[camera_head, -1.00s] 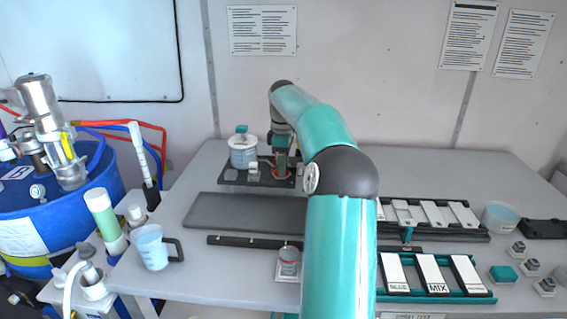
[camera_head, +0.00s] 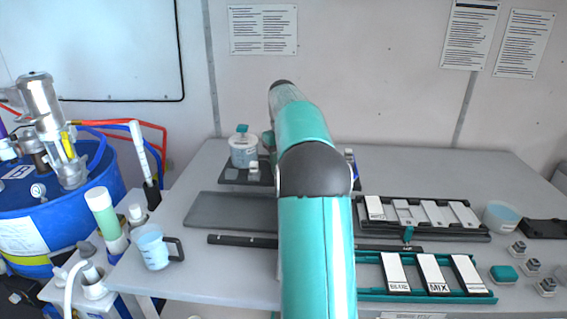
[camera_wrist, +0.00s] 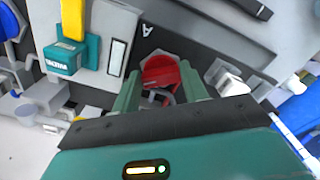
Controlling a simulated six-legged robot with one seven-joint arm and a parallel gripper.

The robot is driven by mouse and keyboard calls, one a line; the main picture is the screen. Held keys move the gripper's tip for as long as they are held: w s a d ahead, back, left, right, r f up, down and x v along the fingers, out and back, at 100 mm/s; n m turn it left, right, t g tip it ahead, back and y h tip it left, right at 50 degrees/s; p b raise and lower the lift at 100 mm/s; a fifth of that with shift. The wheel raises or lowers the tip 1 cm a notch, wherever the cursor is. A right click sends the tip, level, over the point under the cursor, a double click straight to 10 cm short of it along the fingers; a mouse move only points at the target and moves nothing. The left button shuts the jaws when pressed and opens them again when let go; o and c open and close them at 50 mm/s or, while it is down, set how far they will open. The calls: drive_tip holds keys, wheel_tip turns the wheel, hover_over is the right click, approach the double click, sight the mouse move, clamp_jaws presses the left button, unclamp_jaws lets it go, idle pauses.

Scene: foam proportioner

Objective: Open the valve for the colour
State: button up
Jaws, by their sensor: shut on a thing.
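The red part's lower side is hidden behind the gripper body. A teal block with a yellow lever (camera_wrist: 72,20) stands to its left. In the head view my arm hides the gripper and the red part. I cannot tell for certain which part is the colour valve.
In the head view a white tub (camera_head: 243,152) stands on the dark plate at the back. A blue drum (camera_head: 70,215) and a jug (camera_head: 152,247) are at the left. Trays with white labelled plates (camera_head: 432,273) lie at the right. The back right table is clear.

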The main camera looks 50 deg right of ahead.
drive_tip(key=m, duration=0.6)
drive_tip(key=shift+w+a+m, duration=0.15)
drive_tip(key=shift+m, duration=0.25)
idle(0.3)
drive_tip(key=o, duration=1)
drive_tip(key=shift+r, duration=0.1)
wheel_tip(320, 180, up, 14)
drive_tip(key=shift+f, duration=0.2)
idle(0.5)
